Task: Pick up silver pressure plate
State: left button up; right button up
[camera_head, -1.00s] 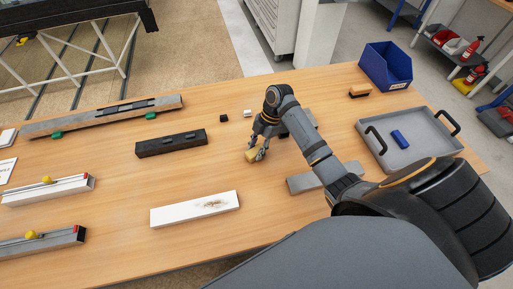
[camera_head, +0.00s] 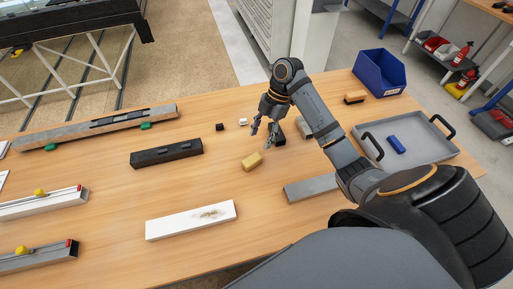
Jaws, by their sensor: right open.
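A flat silver-grey bar (camera_head: 310,187) lies on the table, partly hidden by my right arm; it looks like the silver pressure plate, though I cannot be sure. Another small grey piece (camera_head: 303,128) shows behind the arm and is mostly covered. My right gripper (camera_head: 263,138) is open and empty, above the table behind a tan block (camera_head: 252,162) and apart from it. The gripper is up and left of the silver-grey bar, not touching it. My left gripper is not in view.
A grey tray (camera_head: 430,158) with a blue object (camera_head: 397,144) and a blue bin (camera_head: 380,72) stand at the right. A white plate (camera_head: 190,220), a black bar (camera_head: 166,152) and a long grey rail (camera_head: 95,128) lie left. Wood around the tan block is clear.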

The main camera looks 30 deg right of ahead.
aim_at(315, 186)
jog(key=k, duration=1.5)
